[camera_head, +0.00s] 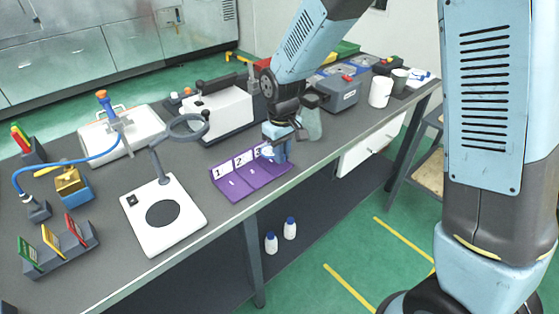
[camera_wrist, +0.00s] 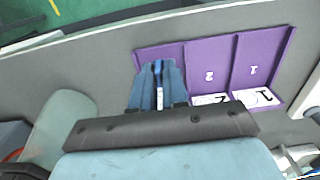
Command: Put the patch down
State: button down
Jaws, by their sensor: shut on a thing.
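The purple tray (camera_head: 232,188) lies on the grey bench, with three compartments marked 1, 2 and 3. It also shows in the wrist view (camera_wrist: 208,52), upside down, with labels 1 and 2 in sight. My gripper (camera_head: 279,156) is at the tray's right end, by compartment 3, and covers part of it. In the wrist view my gripper (camera_wrist: 158,72) is shut, pointing at that end compartment. A thin blue and white edge shows between the fingers, seemingly the patch (camera_wrist: 159,98); most of it is hidden. I cannot tell whether it touches the tray.
A magnifier stand (camera_head: 163,215) with a white base stands left of the tray. A white and black machine (camera_head: 222,112) is behind it. A grey device (camera_head: 343,92) and a white cup (camera_head: 380,92) are at the right. The bench's front edge runs close to the tray.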

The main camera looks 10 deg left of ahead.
jog(key=shift+w+f, duration=0.1)
jog(key=shift+f, duration=1.5)
jog(key=shift+f, duration=0.1)
jog(key=c, duration=1.1)
grip_release()
jog(key=shift+c, duration=0.2)
